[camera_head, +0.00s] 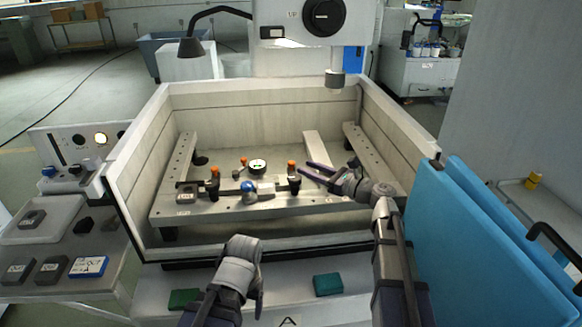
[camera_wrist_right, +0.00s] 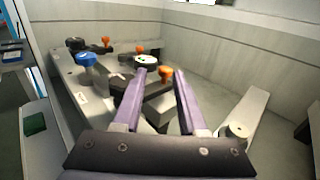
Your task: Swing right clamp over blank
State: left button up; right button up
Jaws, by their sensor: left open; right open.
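The right clamp (camera_head: 293,180), dark with an orange knob, stands on the front bar of the frame in the tank. My right gripper (camera_head: 305,171) is open just right of it, fingers pointing at it. In the right wrist view an orange knob (camera_wrist_right: 165,74) shows between the open fingertips (camera_wrist_right: 160,72); contact cannot be told. A similar left clamp (camera_head: 214,182) stands further left. Between them are a blue knob (camera_head: 248,186) and a light grey block (camera_head: 265,188), possibly the blank. My left gripper (camera_head: 243,258) is low before the tank's front wall, empty.
The tank walls (camera_head: 137,165) surround the frame. A round dial (camera_head: 257,166) sits behind the bar. Blue panels (camera_head: 490,240) stand at right. Green blocks (camera_head: 328,285) lie on the front ledge. Labelled blocks sit on the left table.

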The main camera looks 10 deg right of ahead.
aim_at(294, 164)
jog(key=shift+w+d+f+m+b, duration=0.15)
jog(key=shift+d+f+b, duration=0.05)
jog(key=shift+f+b, duration=0.2)
jog(key=shift+w+d+f+m+b, duration=0.15)
jog(key=shift+f+b, duration=0.2)
jog(key=shift+w, duration=0.1)
jog(key=x, duration=0.7)
jog(key=shift+w+a, duration=0.25)
jog(key=shift+w, duration=0.05)
jog(key=shift+c, duration=0.3)
grip_shut()
